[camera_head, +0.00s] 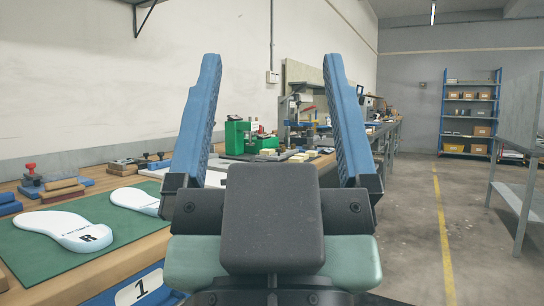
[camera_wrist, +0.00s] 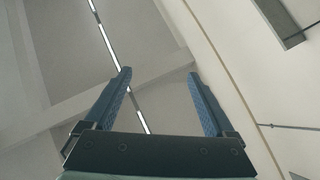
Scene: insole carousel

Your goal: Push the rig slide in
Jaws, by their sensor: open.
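My gripper (camera_head: 272,100) stands upright in the middle of the head view, its two blue fingers wide apart and empty. In the wrist view my gripper (camera_wrist: 160,88) points up at the ceiling, with nothing between the fingers. A green machine or fixture (camera_head: 240,136) stands on the bench behind the gripper, and a blue-and-grey apparatus with an orange-red handle (camera_head: 307,112) stands farther back. I cannot tell which of these is the rig or make out its slide. My gripper hides part of the bench.
A workbench (camera_head: 140,245) runs along the left wall. On it lie a green mat (camera_head: 110,262), a white insole marked R (camera_head: 62,230) and several blocks (camera_head: 62,190). A blue shelf (camera_head: 470,115) stands at the back right, a metal table (camera_head: 520,200) at the right. The floor (camera_head: 415,220) between is clear.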

